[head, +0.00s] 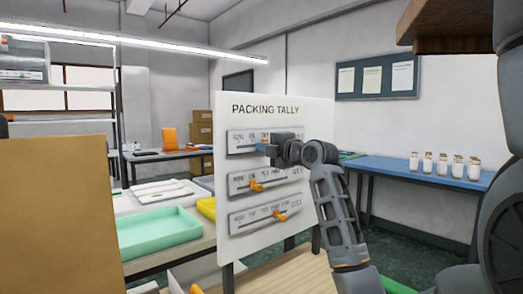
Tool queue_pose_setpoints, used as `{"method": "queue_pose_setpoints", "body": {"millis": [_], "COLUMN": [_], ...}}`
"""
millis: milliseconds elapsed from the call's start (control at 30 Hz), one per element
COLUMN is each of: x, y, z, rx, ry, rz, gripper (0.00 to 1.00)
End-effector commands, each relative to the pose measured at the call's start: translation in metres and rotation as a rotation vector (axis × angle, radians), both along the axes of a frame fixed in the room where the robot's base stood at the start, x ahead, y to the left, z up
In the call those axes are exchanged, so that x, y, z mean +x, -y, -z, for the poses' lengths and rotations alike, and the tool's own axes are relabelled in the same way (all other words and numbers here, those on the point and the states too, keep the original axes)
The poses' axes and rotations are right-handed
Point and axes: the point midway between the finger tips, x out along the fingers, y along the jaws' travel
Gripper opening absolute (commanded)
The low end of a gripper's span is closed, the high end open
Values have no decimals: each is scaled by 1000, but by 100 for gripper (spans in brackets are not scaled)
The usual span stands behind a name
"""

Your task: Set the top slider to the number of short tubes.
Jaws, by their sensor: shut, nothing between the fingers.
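A white board (275,110) headed "PACKING TALLY" carries three slider rails, one above another. The top slider (240,142) has small marks along it that are too small to read. My gripper (261,148) is shut at the middle of this top slider and hides its knob; I cannot tell whether it touches it. I cannot make out any things that are clearly short tubes.
Several small pale containers with brownish tops (443,165) stand in a row on a blue table (385,166) at right. A green tray (160,233), white items (160,190) and a yellow tray (206,208) lie left of the board. A brown panel (60,220) blocks the left foreground.

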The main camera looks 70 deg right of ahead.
Motion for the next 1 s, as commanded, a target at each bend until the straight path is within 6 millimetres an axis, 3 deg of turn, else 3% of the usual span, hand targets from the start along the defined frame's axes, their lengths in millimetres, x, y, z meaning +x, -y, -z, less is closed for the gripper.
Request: {"method": "queue_pose_setpoints", "body": {"millis": [467, 1000], "x": [5, -35], "y": [-11, -36], "z": [0, 1], "rx": [-1, -1], "ry": [1, 1], "rz": [0, 1], "gripper": [0, 0]}}
